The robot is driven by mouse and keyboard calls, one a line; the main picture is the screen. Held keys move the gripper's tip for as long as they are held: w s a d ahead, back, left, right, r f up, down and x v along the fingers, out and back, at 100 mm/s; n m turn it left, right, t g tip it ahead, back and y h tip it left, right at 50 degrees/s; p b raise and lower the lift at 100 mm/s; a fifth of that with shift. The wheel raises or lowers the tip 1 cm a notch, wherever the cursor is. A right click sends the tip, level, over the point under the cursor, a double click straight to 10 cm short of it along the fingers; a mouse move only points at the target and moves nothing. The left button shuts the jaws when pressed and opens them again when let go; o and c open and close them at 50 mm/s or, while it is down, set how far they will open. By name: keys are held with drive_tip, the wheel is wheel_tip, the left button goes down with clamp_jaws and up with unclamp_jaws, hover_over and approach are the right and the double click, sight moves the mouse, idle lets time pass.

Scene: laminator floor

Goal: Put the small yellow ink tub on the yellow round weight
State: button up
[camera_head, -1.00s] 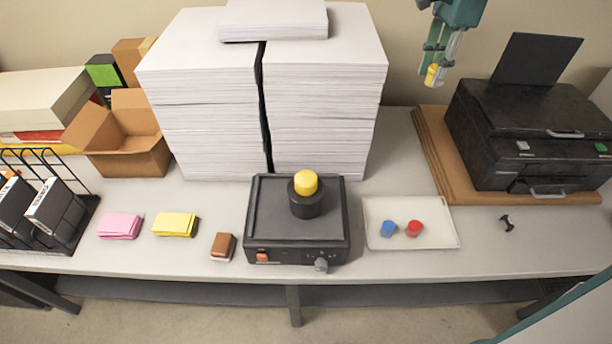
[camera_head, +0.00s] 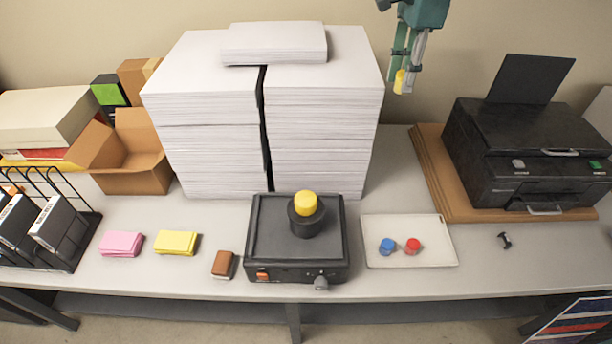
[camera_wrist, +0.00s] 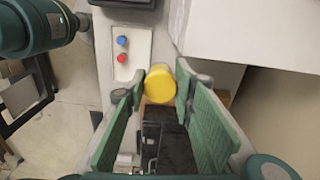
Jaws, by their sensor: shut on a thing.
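My gripper (camera_head: 404,84) is shut on the small yellow ink tub (camera_head: 400,81) and holds it in the air, right of the tall paper stacks and left of the printer. In the wrist view the tub (camera_wrist: 160,84) sits between the green fingertips. A yellow round top (camera_head: 306,203), apparently the yellow round weight, sits on a black round base (camera_head: 306,222) on the black flat machine (camera_head: 262,240), at the front middle of the table. The held tub is apart from it, higher up and to the right.
Tall paper stacks (camera_head: 208,110) stand behind the machine. A white tray (camera_head: 440,256) with a blue tub (camera_head: 387,246) and a red tub (camera_head: 413,246) lies right of it. The black printer (camera_head: 530,150) stands at right. The table behind the tray is clear.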

drive_tip(key=s+a+p, duration=0.2)
drive_tip(key=s+a, duration=0.1)
drive_tip(key=a, duration=0.3)
drive_tip(key=s+a+p, duration=0.1)
drive_tip(key=s+a, duration=0.3)
drive_tip(key=a, duration=0.3)
drive_tip(key=p, duration=0.4)
hover_over(305, 197)
wheel_tip(305, 197, down, 10)
drive_tip(key=shift+f+n, duration=0.4)
drive_tip(key=shift+f, duration=0.25)
drive_tip(key=shift+f+p, duration=0.4)
drive_tip(key=shift+f, duration=2.7)
drive_tip(key=shift+f, duration=1.9)
drive_tip(key=shift+f, duration=0.15)
